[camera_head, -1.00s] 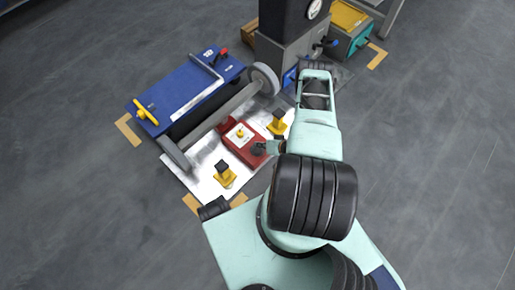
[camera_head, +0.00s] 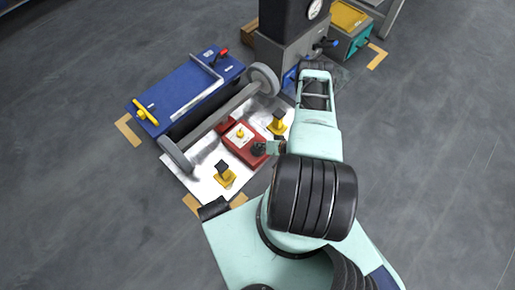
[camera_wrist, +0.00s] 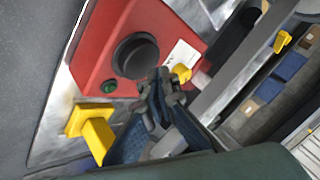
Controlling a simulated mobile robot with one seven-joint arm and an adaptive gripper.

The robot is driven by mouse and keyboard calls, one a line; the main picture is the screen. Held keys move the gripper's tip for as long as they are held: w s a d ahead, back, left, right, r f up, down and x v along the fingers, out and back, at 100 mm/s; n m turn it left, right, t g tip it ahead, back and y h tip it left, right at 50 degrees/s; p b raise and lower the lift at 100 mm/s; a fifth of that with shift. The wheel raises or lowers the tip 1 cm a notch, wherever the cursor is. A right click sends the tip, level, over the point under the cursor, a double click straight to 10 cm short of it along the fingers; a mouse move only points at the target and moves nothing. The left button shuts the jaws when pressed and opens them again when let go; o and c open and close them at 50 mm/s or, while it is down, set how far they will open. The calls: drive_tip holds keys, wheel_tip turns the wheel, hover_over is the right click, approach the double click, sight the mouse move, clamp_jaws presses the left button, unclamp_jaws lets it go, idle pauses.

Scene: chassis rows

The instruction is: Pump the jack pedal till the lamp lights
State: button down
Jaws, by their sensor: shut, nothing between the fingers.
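The red jack box (camera_head: 243,143) sits on a pale metal plate between two yellow stands. In the wrist view, its red top (camera_wrist: 100,45) carries a round black pedal pad (camera_wrist: 135,56). A small round green lamp (camera_wrist: 109,87) sits beside the pad; it looks dark green. My gripper (camera_wrist: 162,88) is shut and empty, with its fingertips close to the lower right of the pad. I cannot tell whether they touch it. In the head view my wrist hides most of the gripper, beside the jack's right end.
A grey axle with wheels (camera_head: 264,78) lies behind the jack. A blue cart (camera_head: 185,90) stands at the left. A yellow stand (camera_head: 224,175) is near the front, another (camera_head: 278,123) at the right. A dark machine column (camera_head: 290,45) rises behind. Floor at the right is clear.

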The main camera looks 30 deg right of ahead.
sight(259, 149)
drive_tip(key=shift+f, duration=0.45)
drive_tip(key=shift+f+b, duration=1)
drive_tip(key=shift+b, duration=0.1)
idle(0.7)
drive_tip(key=shift+s, duration=0.1)
drive_tip(key=shift+r+p, duration=1.3)
drive_tip(key=shift+r, duration=0.1)
wheel_tip(259, 149, up, 5)
drive_tip(key=p, duration=0.4)
drive_tip(key=shift+r+p, duration=0.15)
drive_tip(key=shift+p, duration=0.15)
idle(2.2)
